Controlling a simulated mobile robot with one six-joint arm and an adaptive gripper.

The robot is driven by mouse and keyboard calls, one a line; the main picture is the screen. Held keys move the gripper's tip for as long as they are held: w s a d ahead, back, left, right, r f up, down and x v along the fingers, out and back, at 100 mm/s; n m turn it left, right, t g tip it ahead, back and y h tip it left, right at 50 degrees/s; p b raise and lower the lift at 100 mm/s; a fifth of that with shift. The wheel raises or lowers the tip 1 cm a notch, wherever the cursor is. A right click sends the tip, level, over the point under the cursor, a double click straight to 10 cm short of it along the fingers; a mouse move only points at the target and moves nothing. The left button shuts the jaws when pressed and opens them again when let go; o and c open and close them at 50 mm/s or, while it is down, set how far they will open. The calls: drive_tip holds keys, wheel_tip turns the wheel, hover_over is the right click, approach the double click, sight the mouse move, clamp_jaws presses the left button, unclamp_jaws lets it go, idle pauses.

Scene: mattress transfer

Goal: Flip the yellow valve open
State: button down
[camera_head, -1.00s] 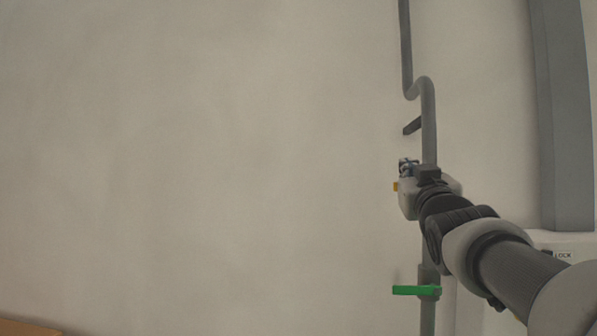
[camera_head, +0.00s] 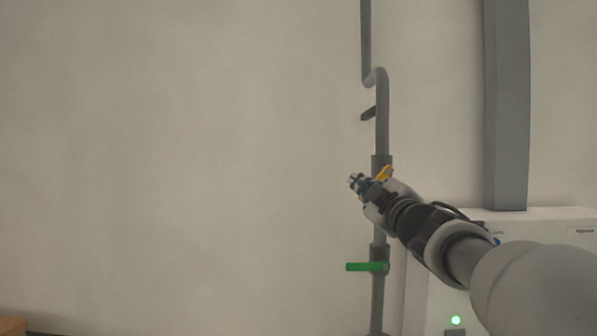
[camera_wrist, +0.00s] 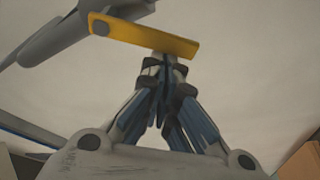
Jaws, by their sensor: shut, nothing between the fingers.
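The yellow valve handle (camera_head: 384,173) is on the grey vertical pipe (camera_head: 382,125). In the head view it slants up to the right, partly hidden behind my gripper. In the wrist view the yellow handle (camera_wrist: 150,36) is a flat bar crossing the top, its left end by the grey pipe (camera_wrist: 55,38). My gripper (camera_head: 355,181) is in front of the pipe and points up-left. In the wrist view my gripper (camera_wrist: 164,64) has its fingertips together and empty, just under the handle's right part. I cannot tell whether they touch it.
A green lever (camera_head: 366,267) sticks out left from the pipe below my gripper. A white box (camera_head: 520,260) with a green light stands right, under a grey duct (camera_head: 506,110). The wall at left is bare. A brown surface (camera_head: 12,325) shows at bottom left.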

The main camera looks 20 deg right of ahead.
drive_tip(key=shift+s+d+f+n+g+y+p, duration=0.15)
drive_tip(key=shift+d+f+n+g+y+p, duration=0.3)
drive_tip(key=shift+n, duration=0.75)
drive_tip(key=shift+s+d+f+n+g+p, duration=0.2)
drive_tip(key=shift+d+f+n+p, duration=0.4)
drive_tip(key=shift+n, duration=0.6)
drive_tip(key=shift+s+d+f+n+g+y+p, duration=0.1)
drive_tip(key=shift+d+f+n+g+y+p, duration=0.3)
drive_tip(key=shift+n, duration=0.8)
drive_tip(key=shift+d+f, duration=0.2)
drive_tip(key=shift+d, duration=0.05)
drive_tip(key=shift+a, duration=0.1)
